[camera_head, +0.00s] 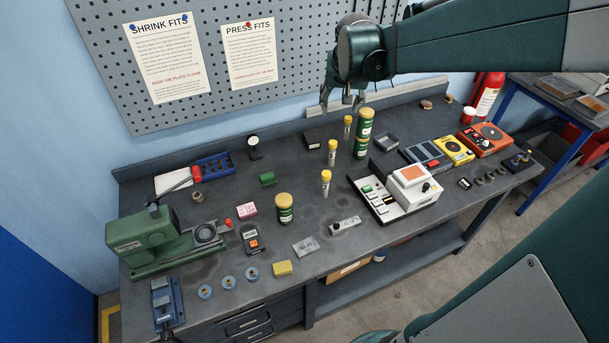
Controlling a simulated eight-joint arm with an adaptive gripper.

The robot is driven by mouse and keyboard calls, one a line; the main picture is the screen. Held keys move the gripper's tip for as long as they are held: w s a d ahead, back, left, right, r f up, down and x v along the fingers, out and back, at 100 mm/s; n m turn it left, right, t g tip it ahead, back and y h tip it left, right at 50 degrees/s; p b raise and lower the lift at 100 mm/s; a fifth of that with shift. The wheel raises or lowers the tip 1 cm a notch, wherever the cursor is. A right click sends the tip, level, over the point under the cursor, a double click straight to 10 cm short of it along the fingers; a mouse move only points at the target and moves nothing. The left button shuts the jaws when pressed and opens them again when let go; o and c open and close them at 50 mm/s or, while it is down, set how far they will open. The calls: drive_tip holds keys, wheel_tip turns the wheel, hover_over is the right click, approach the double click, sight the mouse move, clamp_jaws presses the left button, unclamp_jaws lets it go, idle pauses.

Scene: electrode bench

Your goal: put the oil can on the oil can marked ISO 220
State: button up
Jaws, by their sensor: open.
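Three green oil cans with yellow tops are on the bench. One oil can (285,209) stands alone near the middle. Another oil can (365,124) appears to stand upright on top of a third oil can (360,149) toward the back, set slightly to the right of it. The labels are too small to read. My gripper (341,104) is open and empty, with its fingers pointing down, just left of the upper can and apart from it.
Slim yellow-capped bottles (332,153) stand left of the stacked cans. A white instrument (397,190) is to their right, with a dark box (315,138) to their left. A green press (150,240) fills the left end. Open bench lies around the lone can.

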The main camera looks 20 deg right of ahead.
drive_tip(key=s+a+f+n+t+y, duration=0.1)
drive_tip(key=s+a+n, duration=0.4)
drive_tip(key=s+a, duration=1.6)
drive_tip(key=s+t+y, duration=0.1)
drive_tip(key=s, duration=0.2)
drive_tip(key=shift+s+a+n, duration=0.35)
drive_tip(key=shift+n, duration=0.05)
